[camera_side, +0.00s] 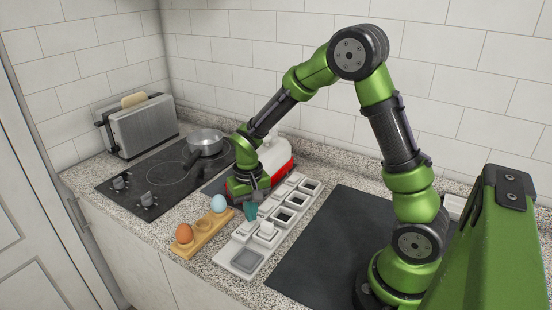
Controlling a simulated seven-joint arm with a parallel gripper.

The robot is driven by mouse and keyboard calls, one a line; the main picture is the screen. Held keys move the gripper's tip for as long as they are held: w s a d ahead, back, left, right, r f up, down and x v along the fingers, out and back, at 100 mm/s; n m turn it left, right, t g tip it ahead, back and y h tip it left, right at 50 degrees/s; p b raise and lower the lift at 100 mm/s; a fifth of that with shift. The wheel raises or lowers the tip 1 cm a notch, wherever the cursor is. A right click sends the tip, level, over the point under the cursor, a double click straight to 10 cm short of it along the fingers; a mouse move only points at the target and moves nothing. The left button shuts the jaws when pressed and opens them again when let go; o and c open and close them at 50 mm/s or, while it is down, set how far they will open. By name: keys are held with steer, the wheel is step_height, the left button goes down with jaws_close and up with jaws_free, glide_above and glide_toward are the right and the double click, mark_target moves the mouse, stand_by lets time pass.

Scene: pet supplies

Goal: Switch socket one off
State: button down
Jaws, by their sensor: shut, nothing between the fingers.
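A white multi-socket strip (233,256) lies on the granite counter, running from the near front to the back right. Its near end has a grey square inset. A white block or plug (267,228) stands on the section behind that, beside small dark lettering too small to read surely. Further back are several dark square openings. My gripper (250,212) is shut and points down over the left edge of the strip, close to the lettered section. A small teal piece shows at its tip. Whether it touches a switch, and how the switch is set, I cannot tell.
A wooden holder (206,233) with a brown egg (184,233) and a blue egg (218,203) stands close left of the strip. Behind are a black hob (118,183) with a pan (205,141), a toaster (145,129) and a red-and-white item (277,157). A dark mat (320,245) lies clear right.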

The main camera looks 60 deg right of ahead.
steer(key=shift+f, duration=0.45)
steer(key=shift+r, duration=3.55)
